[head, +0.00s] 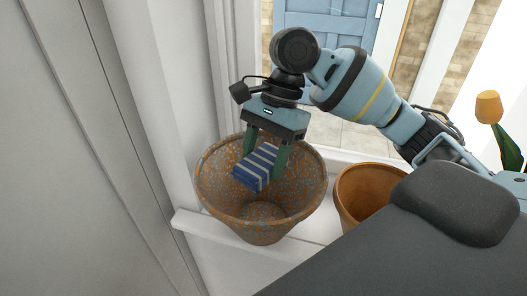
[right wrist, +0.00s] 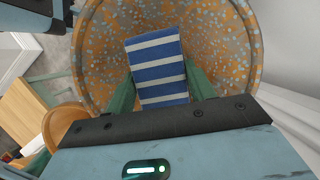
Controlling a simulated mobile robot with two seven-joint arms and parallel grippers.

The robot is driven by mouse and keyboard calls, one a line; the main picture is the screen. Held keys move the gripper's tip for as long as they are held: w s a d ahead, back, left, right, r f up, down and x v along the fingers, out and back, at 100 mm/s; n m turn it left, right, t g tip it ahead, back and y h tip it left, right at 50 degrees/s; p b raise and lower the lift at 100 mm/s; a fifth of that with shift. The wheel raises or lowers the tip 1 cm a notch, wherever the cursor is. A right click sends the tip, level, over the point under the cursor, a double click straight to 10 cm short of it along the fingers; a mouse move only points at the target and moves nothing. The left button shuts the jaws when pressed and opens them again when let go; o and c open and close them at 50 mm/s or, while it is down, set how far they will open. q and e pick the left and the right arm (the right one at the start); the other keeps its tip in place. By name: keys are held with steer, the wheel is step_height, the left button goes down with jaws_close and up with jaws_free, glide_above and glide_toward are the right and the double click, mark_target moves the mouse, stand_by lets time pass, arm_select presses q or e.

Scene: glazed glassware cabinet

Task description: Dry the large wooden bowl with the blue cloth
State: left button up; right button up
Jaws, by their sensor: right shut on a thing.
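The large bowl (head: 222,205) is brown and speckled with blue-grey, and stands upright on a white ledge in the head view. In the right wrist view the bowl (right wrist: 225,45) fills the upper middle. My right gripper (head: 262,165) points down into the bowl's mouth. It is shut on the blue cloth (head: 256,168), which has white stripes. In the right wrist view the cloth (right wrist: 158,68) sits between the green fingers, over the bowl's inside. I cannot tell whether the cloth touches the bowl's wall. My left gripper is not in view.
A smaller plain brown pot (head: 362,198) stands just right of the bowl. The white ledge (head: 200,226) is narrow, with a white wall (head: 120,130) close on the left. A blue door (head: 325,30) is behind. An orange tulip-like flower (head: 489,107) is at the far right.

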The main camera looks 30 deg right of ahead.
steer(key=shift+f, duration=5.35)
steer(key=shift+a, duration=0.1)
steer(key=shift+r, duration=0.1)
steer(key=shift+r, duration=0.55)
steer(key=shift+w+d+f, duration=0.15)
steer(key=shift+d, duration=0.3)
steer(key=shift+w+d+f, duration=0.1)
steer(key=shift+d, duration=0.35)
steer(key=shift+r, duration=0.1)
steer(key=shift+w+d+r, duration=0.1)
steer(key=shift+d+r, duration=0.1)
steer(key=shift+r, duration=0.3)
